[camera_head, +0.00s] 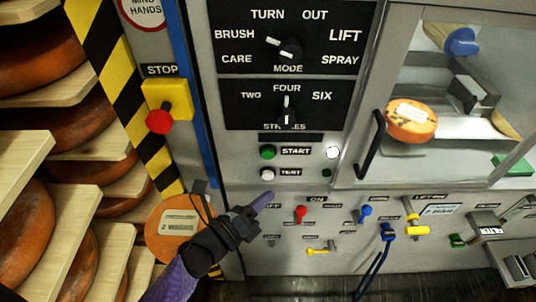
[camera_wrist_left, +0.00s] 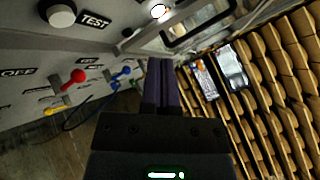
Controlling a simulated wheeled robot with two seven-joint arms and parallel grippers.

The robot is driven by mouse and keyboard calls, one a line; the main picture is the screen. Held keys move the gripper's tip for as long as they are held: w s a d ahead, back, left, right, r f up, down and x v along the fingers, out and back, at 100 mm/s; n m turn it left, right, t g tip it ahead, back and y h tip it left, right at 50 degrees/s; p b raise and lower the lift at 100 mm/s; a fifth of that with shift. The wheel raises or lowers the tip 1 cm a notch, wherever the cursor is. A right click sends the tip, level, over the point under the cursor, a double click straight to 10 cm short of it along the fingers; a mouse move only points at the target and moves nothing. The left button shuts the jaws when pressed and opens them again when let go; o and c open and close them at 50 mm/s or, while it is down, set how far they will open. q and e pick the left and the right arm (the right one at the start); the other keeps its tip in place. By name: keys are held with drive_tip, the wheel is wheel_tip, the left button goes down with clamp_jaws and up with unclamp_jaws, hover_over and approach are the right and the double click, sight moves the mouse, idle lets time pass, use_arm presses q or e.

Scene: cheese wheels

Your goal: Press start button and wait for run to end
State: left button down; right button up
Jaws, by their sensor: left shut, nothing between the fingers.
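The green start button (camera_head: 268,152) is on the grey machine panel, left of its START label, below the strokes dial (camera_head: 287,112). A white lamp (camera_head: 333,152) right of the label looks bright; it also shows in the left wrist view (camera_wrist_left: 158,11). My left gripper (camera_head: 266,197) is shut and empty, with purple fingers pointing up and right, below the start button and the white test button (camera_head: 267,173). In the left wrist view the closed fingers (camera_wrist_left: 160,68) show in the middle, with the test button (camera_wrist_left: 58,14) at upper left. My right gripper is out of view.
A red stop button (camera_head: 159,121) on a yellow box is at left, beside a striped post. Below the panel are red (camera_head: 300,213), blue (camera_head: 365,210) and yellow (camera_head: 411,217) levers. A cheese wheel (camera_head: 410,122) sits behind the machine's window. Shelves of cheese stand at far left.

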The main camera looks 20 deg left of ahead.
sight(268, 154)
use_arm(q)
drive_tip(key=w+a+b, duration=0.2)
drive_tip(key=w, duration=0.5)
drive_tip(key=shift+w+a, duration=0.15)
drive_tip(key=shift+w, duration=0.25)
idle(0.6)
idle(0.6)
drive_tip(key=shift+w+b, duration=0.1)
drive_tip(key=shift+b, duration=0.2)
drive_tip(key=shift+w+a, duration=0.1)
drive_tip(key=shift+w, duration=0.2)
